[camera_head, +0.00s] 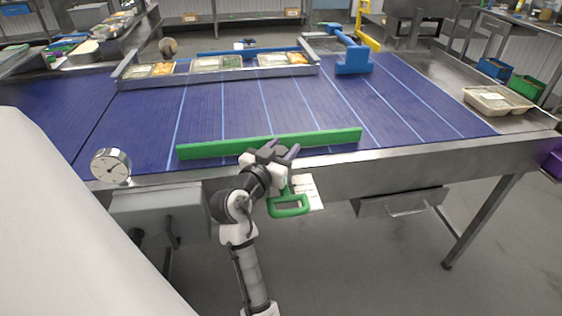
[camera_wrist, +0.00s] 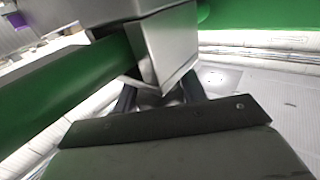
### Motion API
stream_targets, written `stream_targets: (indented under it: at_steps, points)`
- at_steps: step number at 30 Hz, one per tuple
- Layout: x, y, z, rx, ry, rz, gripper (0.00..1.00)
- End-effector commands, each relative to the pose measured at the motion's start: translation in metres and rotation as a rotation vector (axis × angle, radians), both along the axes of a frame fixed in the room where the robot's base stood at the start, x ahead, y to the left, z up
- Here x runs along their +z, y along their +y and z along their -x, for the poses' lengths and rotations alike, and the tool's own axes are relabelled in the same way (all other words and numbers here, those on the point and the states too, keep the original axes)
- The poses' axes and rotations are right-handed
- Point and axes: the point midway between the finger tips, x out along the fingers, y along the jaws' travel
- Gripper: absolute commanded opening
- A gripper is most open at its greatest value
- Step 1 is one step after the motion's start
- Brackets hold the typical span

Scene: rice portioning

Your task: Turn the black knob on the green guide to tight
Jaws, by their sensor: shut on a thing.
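The green guide (camera_head: 215,148) is a long bar lying along the near edge of the blue conveyor. It also shows as a green bar at left in the wrist view (camera_wrist: 60,100). A metal clamp block (camera_wrist: 165,40) sits by it there. My gripper (camera_head: 280,151) is at the middle of the guide, on its near side, and its dark fingers (camera_wrist: 158,92) reach under the block. The fingers are shut on a small part below the block, where the black knob sits. The knob is mostly hidden by the fingers, and its turn cannot be read.
A green handle (camera_head: 289,211) and a white paper (camera_head: 309,190) hang below the table edge near my gripper. A round dial (camera_head: 111,166) stands at left. A tray rack (camera_head: 215,77) and a blue fixture (camera_head: 354,60) are at the back. The conveyor (camera_head: 260,108) between is clear.

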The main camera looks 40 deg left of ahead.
Motion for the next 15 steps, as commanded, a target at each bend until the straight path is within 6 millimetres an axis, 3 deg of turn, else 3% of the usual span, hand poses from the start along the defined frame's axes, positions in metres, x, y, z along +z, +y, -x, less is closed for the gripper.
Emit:
stream_targets:
  at_steps: [1, 15]
  points:
    - [-0.0068, 0.0007, -0.0001, -0.045, -0.002, -0.004, 0.18]
    - [-0.0028, -0.0074, 0.0001, -0.474, 0.000, -0.003, 0.18]
